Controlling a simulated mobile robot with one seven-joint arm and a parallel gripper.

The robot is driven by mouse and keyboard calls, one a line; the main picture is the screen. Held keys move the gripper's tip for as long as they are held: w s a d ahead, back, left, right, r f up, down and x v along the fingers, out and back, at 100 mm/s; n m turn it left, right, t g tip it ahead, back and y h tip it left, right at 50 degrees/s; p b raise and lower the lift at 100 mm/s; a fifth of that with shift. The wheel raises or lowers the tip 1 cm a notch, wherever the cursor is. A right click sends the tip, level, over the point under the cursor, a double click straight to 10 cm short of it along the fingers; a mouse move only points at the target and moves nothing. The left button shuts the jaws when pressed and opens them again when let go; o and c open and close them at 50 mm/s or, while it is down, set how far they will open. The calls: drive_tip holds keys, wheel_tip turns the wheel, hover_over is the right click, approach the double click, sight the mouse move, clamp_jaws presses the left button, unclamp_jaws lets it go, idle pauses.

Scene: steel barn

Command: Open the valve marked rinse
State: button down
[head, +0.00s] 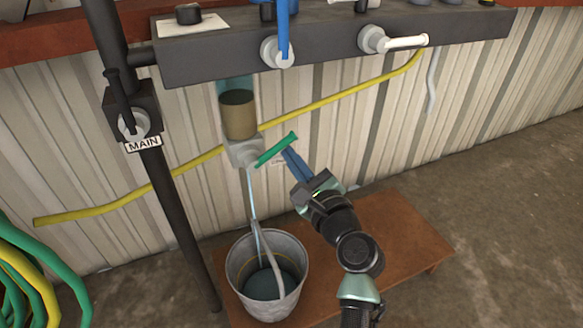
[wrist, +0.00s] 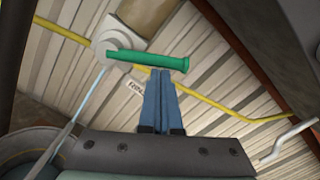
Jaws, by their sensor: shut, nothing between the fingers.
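A valve with a green lever handle (head: 276,150) sits below a clear sight tube (head: 238,112) on the wall. The handle slants up to the right from its grey body (head: 242,152). A pale blue stream (head: 252,190) runs from that body down towards a metal bucket (head: 236,272). My gripper (head: 288,153) is shut and empty, its blue fingertips at the handle's lower side. In the wrist view the fingertips (wrist: 160,72) lie just under the green handle (wrist: 150,59); I cannot tell whether they touch. A small label (wrist: 136,88) beside them is too small to read surely.
A dark manifold (head: 330,42) above carries a blue-handled valve (head: 284,40) and a white-handled valve (head: 400,42). A valve labelled MAIN (head: 133,122) is on the left pipe. A yellow hose (head: 340,95) crosses the wall. A wooden bench (head: 400,245) stands below.

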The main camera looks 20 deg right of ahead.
sight(284, 146)
drive_tip(key=r+n, duration=0.1)
drive_tip(key=r+n+p, duration=0.1)
drive_tip(key=n, duration=0.1)
drive_tip(key=shift+a, duration=0.35)
drive_tip(key=n, duration=0.1)
drive_tip(key=a+r+n+p, duration=0.1)
drive_tip(key=shift+r+n, duration=0.2)
drive_tip(key=shift+n, duration=0.2)
drive_tip(key=n, duration=0.1)
drive_tip(key=a+n+p, duration=0.1)
drive_tip(key=shift+a+r+n+y, duration=0.1)
drive_tip(key=shift+r+n+y, duration=0.2)
drive_tip(key=shift+r, duration=0.1)
drive_tip(key=shift+a+r+n+p, duration=0.2)
drive_tip(key=shift+a+n, duration=0.25)
drive_tip(key=shift+n, duration=0.4)
drive_tip(key=shift+a+r+n+p, duration=0.2)
drive_tip(key=shift+a+n, duration=0.25)
drive_tip(key=shift+n, duration=0.4)
